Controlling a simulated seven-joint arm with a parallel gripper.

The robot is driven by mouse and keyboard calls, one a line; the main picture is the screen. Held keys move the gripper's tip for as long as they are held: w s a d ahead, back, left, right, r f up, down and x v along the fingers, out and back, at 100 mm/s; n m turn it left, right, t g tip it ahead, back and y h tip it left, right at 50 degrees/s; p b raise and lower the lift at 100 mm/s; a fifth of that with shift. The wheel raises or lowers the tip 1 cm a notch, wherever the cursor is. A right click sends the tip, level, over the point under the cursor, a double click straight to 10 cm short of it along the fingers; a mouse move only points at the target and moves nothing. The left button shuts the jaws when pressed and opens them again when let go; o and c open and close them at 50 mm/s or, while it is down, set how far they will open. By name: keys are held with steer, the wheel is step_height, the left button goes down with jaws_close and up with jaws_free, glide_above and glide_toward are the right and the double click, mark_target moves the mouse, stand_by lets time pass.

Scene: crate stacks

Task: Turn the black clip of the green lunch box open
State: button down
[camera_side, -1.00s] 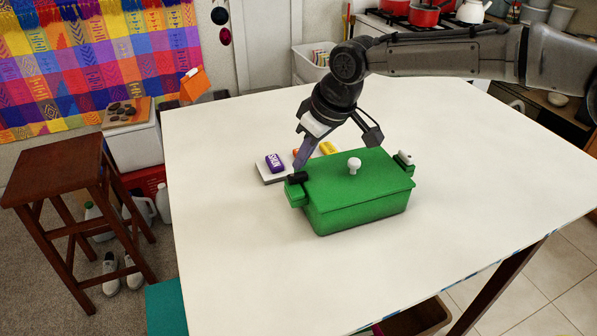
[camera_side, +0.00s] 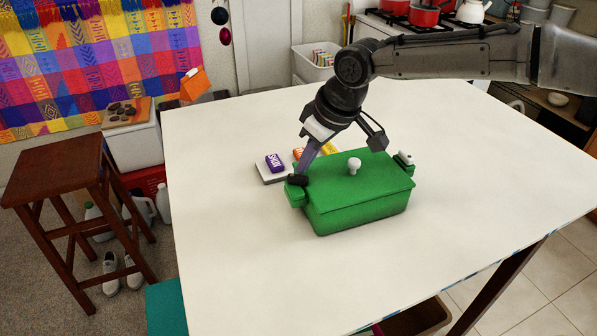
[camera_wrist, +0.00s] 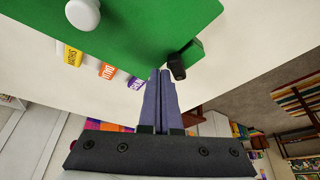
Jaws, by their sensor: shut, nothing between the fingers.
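The green lunch box (camera_side: 358,205) stands on the white table with its lid on, and a white knob (camera_side: 354,165) rises from the lid. The black clip (camera_side: 297,180) sits on the ledge at the box's left end. It also shows in the wrist view (camera_wrist: 178,70), beside the fingertips. My gripper (camera_side: 303,170) points down at the clip, shut and empty, its tips against or very close to the clip's side. I cannot tell if they touch. In the wrist view the two fingers (camera_wrist: 160,73) lie side by side.
The table is clear in front and to the right.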

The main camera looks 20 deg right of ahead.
mark_target(313, 185)
steer(key=shift+s, duration=0.85)
stand_by(0.8)
steer(key=shift+s+a, duration=0.2)
steer(key=shift+s, duration=0.15)
stand_by(0.4)
steer(key=shift+d, duration=0.1)
steer(key=shift+d, duration=0.3)
step_height(313, 185, up, 7)
stand_by(1.0)
stand_by(0.4)
